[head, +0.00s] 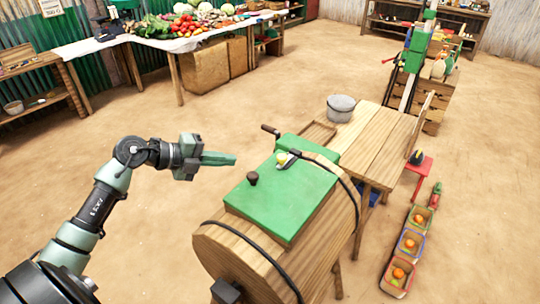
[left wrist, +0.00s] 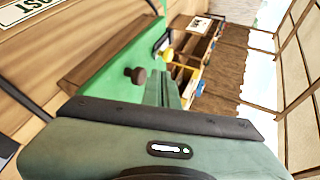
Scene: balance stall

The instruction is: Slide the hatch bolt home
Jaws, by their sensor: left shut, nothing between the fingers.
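The hatch is a green lid (head: 285,205) on top of a wooden barrel (head: 225,255), lying flat, with a dark round knob (head: 252,179). A small metal bolt with a pale yellow knob (head: 281,158) sits at the lid's far edge. My left gripper (head: 233,159) is shut and empty, in the air left of the lid and pointing right toward the bolt, apart from both. In the left wrist view the shut fingers (left wrist: 163,90) show in front of the lid (left wrist: 115,62) and its knob (left wrist: 135,75). Whether the bolt is fully home is too small to tell. My right gripper is not in view.
A dark crank handle (head: 270,131) sticks out beyond the lid. A black cable or hoop (head: 330,170) curves over the barrel. A wooden table (head: 375,135) with a grey pot (head: 341,107) adjoins it. Fruit baskets (head: 411,243) lie right. Open floor lies left.

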